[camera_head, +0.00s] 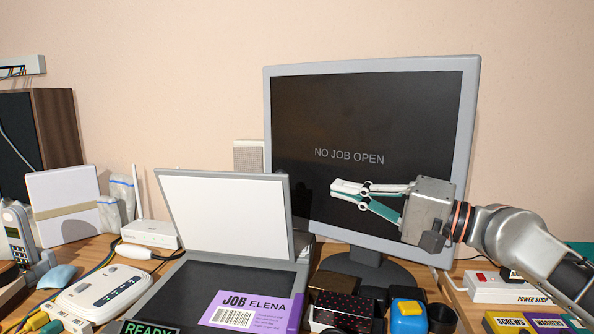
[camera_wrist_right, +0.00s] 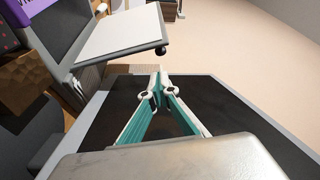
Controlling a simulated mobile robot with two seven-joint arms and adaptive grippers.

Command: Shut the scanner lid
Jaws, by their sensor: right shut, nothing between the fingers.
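The scanner (camera_head: 195,285) stands on the desk in the head view, with a dark bed. Its lid (camera_head: 228,213) is raised, tilted back, with a white inner face. The lid also shows in the right wrist view (camera_wrist_right: 125,38), with a dark round knob at its corner. A purple card reading "JOB ELENA" (camera_head: 262,310) lies on the scanner's front right part. My right gripper (camera_head: 335,188) is shut and empty, pointing left in front of the monitor, to the right of the lid and apart from it. Its fingers show in the right wrist view (camera_wrist_right: 158,78). My left gripper is not in view.
The monitor (camera_head: 420,100) reading "NO JOB OPEN" stands behind my right gripper. Several small boxes and a blue and yellow item (camera_head: 407,310) crowd the desk right of the scanner. A white router (camera_head: 150,234) and a power strip (camera_head: 495,288) lie at the sides.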

